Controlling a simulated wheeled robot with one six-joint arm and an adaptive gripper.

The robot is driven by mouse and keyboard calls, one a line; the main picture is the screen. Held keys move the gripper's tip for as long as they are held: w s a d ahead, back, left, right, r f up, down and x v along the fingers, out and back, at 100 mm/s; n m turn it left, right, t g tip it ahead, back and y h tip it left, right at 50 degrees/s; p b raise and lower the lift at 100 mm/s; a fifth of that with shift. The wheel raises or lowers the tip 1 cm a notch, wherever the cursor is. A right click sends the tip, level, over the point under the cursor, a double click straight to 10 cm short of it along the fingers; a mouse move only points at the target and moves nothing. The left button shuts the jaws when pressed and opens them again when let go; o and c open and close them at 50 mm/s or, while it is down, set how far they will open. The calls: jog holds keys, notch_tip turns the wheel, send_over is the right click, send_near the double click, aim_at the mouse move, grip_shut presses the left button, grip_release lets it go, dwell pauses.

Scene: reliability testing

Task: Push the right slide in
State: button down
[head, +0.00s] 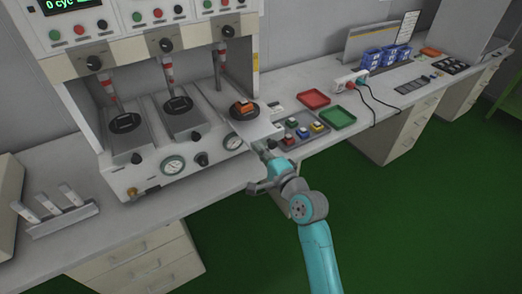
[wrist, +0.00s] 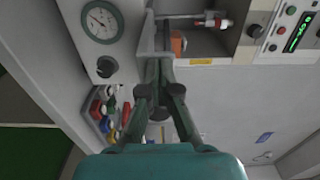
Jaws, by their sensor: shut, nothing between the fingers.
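The right slide (head: 262,129) is a light grey plate at the right end of the white test machine (head: 137,178). It reaches forward under the right plunger station and carries a black round holder with an orange block (head: 243,106) on it. My gripper (head: 259,148) is at the front edge of this slide, with its fingers shut and empty. In the wrist view the closed fingers (wrist: 160,64) point toward the slide, and the orange block (wrist: 179,44) shows just beyond them. I cannot tell whether the fingertips touch the slide.
The middle slide (head: 186,128) and left slide (head: 128,149) have empty black holders. A grey tray of coloured switches (head: 303,131) lies right of my gripper, with a red tray (head: 313,98) and a green tray (head: 338,118) beyond.

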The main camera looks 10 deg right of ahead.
aim_at(236, 121)
jog(key=x, duration=1.5)
jog(key=shift+w, duration=0.2)
jog(key=shift+a+r, duration=0.1)
jog(key=shift+r, duration=0.15)
